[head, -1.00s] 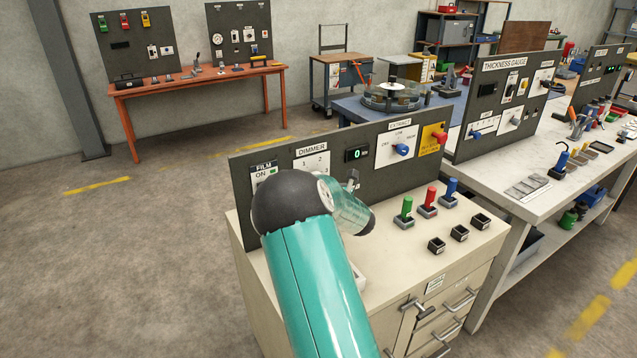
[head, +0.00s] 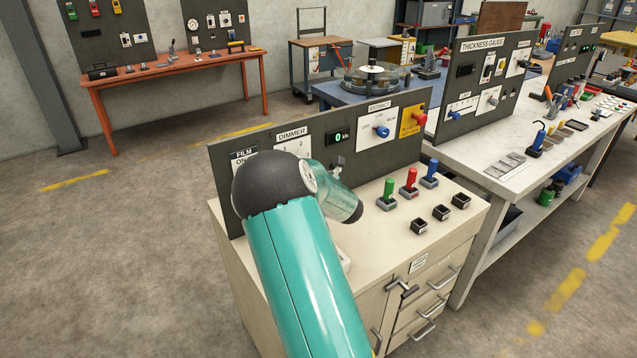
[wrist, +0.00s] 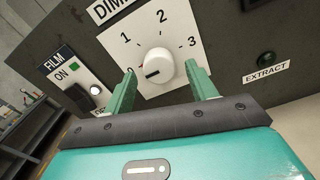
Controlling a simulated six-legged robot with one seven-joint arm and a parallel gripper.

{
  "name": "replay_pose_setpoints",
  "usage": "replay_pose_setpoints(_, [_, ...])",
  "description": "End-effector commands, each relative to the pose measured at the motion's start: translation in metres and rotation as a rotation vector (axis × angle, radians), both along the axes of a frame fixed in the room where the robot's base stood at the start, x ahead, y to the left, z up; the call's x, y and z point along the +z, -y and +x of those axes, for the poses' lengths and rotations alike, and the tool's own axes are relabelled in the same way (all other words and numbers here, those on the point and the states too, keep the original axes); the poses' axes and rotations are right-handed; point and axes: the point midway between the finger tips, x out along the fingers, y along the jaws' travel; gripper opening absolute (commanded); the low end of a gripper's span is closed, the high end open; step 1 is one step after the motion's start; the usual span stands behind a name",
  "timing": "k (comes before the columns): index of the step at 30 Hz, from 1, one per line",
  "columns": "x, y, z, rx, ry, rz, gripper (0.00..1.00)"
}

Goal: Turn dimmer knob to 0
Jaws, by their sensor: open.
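The dimmer knob (wrist: 158,67) is a white round knob with a dark pointer mark, on a white plate numbered 1, 2, 3 and a partly hidden 0 at lower left. Its mark points left and slightly down, toward the 0. My gripper (wrist: 165,83) is open in the wrist view, one green finger on each side of the knob's lower part. I cannot tell whether the fingers touch it. In the head view the dimmer plate (head: 291,143) shows only its upper part; my arm hides the knob and my gripper.
The film switch (wrist: 77,79) is left of the dimmer. The extract lamp (wrist: 266,58) is to the right. In the head view, a digital display (head: 338,137), a blue extract knob (head: 381,132) and a red knob (head: 419,119) share the panel. Colored handles and black sockets stand on the bench.

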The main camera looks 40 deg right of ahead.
Motion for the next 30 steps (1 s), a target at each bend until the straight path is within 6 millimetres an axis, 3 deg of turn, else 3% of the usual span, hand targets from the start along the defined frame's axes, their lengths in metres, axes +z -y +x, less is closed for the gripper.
replay_pose_setpoints(9, [0.001, -0.003, -0.071, -0.003, 0.000, 0.002, 0.57])
replay_pose_setpoints(15, [0.001, -0.005, -0.105, -0.002, 0.002, 0.001, 0.57])
replay_pose_setpoints(21, [0.000, -0.006, -0.116, -0.001, 0.000, 0.000, 0.57])
replay_pose_setpoints(30, [0.000, -0.006, -0.116, -0.001, 0.000, 0.000, 0.57])
